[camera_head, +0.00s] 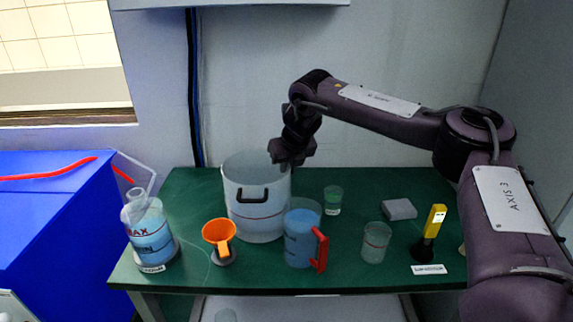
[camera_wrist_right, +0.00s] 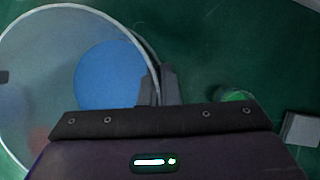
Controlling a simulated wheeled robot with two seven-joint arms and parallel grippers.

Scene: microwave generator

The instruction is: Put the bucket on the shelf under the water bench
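The bucket (camera_head: 257,215) is a large translucent pail with a black handle on its front, upright on the green water bench (camera_head: 180,200). My right gripper (camera_head: 290,158) is at the bucket's right rear rim. In the right wrist view, the fingers (camera_wrist_right: 164,85) are close together with the bucket's rim (camera_wrist_right: 128,28) running between them, so they look shut on it. A round blue patch shows inside the bucket. A pale shelf (camera_head: 300,308) shows below the bench's front edge, mostly cut off. My left gripper is not in view.
A blue jug (camera_head: 302,238) with a red handle and an orange funnel (camera_head: 219,235) stand close in front of the bucket. A blue-filled bottle (camera_head: 148,235) is at the left. A beaker (camera_head: 375,243), small cup (camera_head: 333,200), grey block (camera_head: 400,209) and yellow meter (camera_head: 433,228) are at the right.

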